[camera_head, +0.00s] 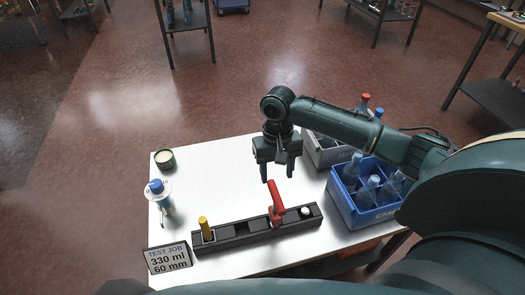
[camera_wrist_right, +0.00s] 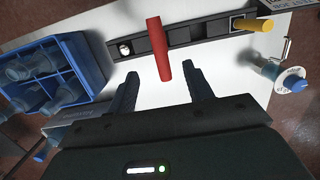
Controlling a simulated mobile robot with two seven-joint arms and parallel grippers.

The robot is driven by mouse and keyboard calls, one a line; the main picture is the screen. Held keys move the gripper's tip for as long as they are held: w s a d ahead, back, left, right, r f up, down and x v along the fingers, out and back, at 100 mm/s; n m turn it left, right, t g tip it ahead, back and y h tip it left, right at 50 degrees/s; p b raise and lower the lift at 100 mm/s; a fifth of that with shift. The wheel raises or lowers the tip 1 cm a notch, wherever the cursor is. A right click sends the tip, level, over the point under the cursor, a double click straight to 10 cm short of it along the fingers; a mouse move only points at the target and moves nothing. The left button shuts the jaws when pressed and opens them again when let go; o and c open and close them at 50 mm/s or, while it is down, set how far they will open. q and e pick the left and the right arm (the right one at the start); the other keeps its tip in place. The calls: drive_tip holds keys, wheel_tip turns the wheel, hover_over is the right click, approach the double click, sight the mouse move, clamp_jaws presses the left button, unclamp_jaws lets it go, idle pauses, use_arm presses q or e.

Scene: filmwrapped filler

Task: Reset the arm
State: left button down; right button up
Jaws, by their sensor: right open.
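My right arm (camera_head: 340,122) comes in from the right over the white table. Its gripper (camera_head: 268,178) points down above the table, open, with nothing between its fingers. My left gripper is not in view.
A yellow peg (camera_head: 205,226) and a white knob (camera_head: 305,211) sit on the rail. A blue crate (camera_head: 352,212) with bottles and a grey crate (camera_head: 323,160) stand right. A blue-capped container (camera_head: 158,195), a round tin (camera_head: 165,158) and a sign (camera_head: 168,258) stand left. The table (camera_head: 220,180) is clear mid-left.

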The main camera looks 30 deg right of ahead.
drive_tip(key=s+a+f+n+t+y, duration=0.2)
drive_tip(key=s+a+f+n, duration=0.3)
drive_tip(key=s+a, duration=0.6)
drive_tip(key=s+d+r+t+h, duration=0.3)
drive_tip(key=s+d, duration=0.2)
drive_tip(key=s, duration=0.5)
drive_tip(key=w+a+f+t+y, duration=0.3)
drive_tip(key=w+a+f+t, duration=0.2)
drive_tip(key=f, duration=0.4)
drive_tip(key=shift+w+a+t, duration=0.25)
drive_tip(key=shift+w+t, duration=0.5)
drive_tip(key=shift+t, duration=0.05)
drive_tip(key=shift+c, duration=0.5)
